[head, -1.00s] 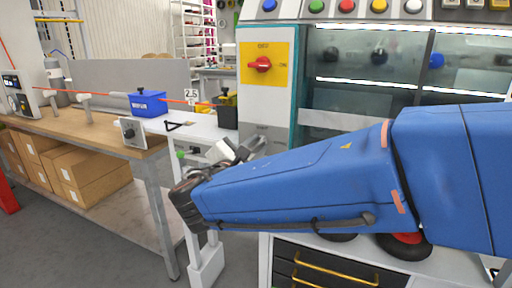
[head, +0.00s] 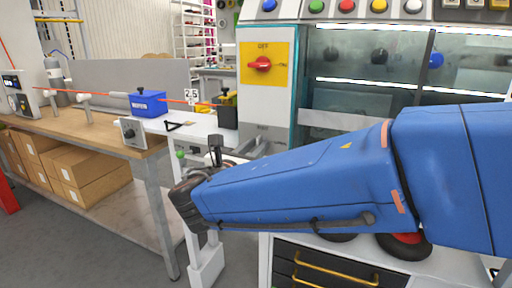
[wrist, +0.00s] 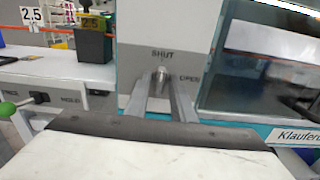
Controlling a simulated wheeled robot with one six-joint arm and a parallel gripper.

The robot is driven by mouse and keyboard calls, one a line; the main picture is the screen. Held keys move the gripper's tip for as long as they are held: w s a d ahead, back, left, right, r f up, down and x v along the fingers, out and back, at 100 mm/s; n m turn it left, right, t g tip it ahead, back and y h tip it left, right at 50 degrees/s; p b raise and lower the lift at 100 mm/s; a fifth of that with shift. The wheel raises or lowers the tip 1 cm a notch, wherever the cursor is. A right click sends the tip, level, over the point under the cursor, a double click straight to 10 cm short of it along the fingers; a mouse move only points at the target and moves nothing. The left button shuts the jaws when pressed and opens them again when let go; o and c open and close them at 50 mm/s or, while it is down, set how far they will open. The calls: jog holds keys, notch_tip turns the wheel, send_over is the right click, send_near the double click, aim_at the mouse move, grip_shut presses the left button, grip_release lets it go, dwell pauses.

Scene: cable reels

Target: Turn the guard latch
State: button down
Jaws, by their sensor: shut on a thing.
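The guard latch (wrist: 160,73) is a small grey metal piece on the white panel. The word SHUT is printed above it and OPEN to its right. It appears upright, toward SHUT, though its tip is blurred. My gripper (wrist: 161,84) has its two grey fingers on either side of the latch, shut on it.
A red rotary switch (head: 263,65) on a yellow plate sits higher on the panel. A workbench (head: 75,126) stands at left with a blue box (head: 149,104). A black block with a yellow top (wrist: 93,40) stands left of the latch. A dark window (wrist: 270,65) is at right.

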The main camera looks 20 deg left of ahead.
jog(key=shift+f+n, duration=0.1)
jog(key=shift+n, duration=0.2)
jog(key=c, duration=1.8)
grip_release()
jog(key=shift+c, duration=0.2)
jog(key=s+a, duration=0.1)
jog(key=s, duration=1.6)
jog(key=shift+s+a, duration=0.2)
